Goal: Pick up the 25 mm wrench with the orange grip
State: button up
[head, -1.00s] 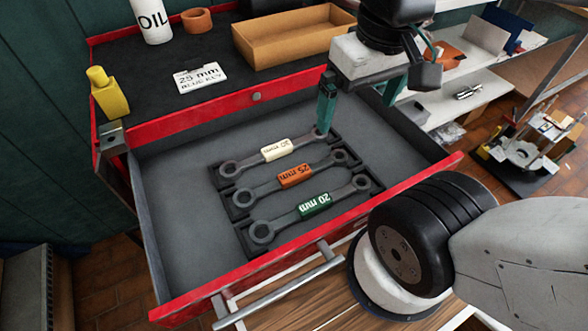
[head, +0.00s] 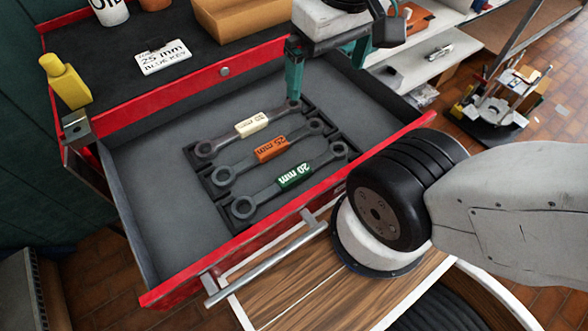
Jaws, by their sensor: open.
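The 25 mm wrench with the orange grip (head: 271,149) lies in the middle slot of a dark tray (head: 229,214) in the open drawer. A cream-grip wrench (head: 251,124) lies behind it, and a green-grip 20 mm wrench (head: 294,176) lies in front. My gripper (head: 325,75) is open and empty, its green fingers pointing down. One finger is over the right end of the cream-grip wrench and partly hides it; I cannot tell whether they touch. The gripper is behind and to the right of the orange grip.
The red drawer (head: 246,241) has raised walls and a bar handle (head: 266,271) in front. A card reading 25 mm blue key (head: 163,57), a yellow bottle (head: 66,82) and a cardboard tray (head: 239,19) stand on the cabinet top. The drawer's left part is bare.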

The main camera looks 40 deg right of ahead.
aim_at(263, 153)
jog(key=z, duration=1.55)
jog(key=k, duration=1.25)
jog(key=u, duration=0.95)
jog(key=i, duration=0.5)
